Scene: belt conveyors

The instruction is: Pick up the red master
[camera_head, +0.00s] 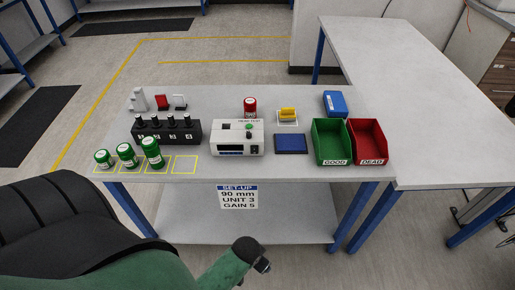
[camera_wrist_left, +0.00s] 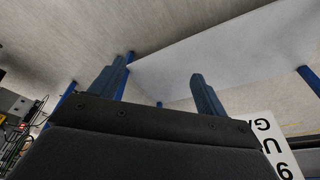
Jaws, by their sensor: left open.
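The red master (camera_head: 250,107) is a small red cylinder with a pale label, standing upright at the back of the bench behind a white tester box (camera_head: 237,138). My left gripper (camera_wrist_left: 157,85) is open with nothing between its two fingers. In the head view its arm comes in from the left. The wrist end is low in front of the bench, below the top and beside the set-up sign (camera_head: 238,197), well apart from the red master. The fingers are hard to make out there. My right gripper is not in view.
Several green cylinders (camera_head: 126,155) stand on yellow-outlined squares at the front left; the rightmost square is empty. A black block with knobs (camera_head: 166,132) is behind them. A green bin (camera_head: 332,143) and a red bin (camera_head: 368,142) stand at the right. A yellow item (camera_head: 288,115) sits right of the red master.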

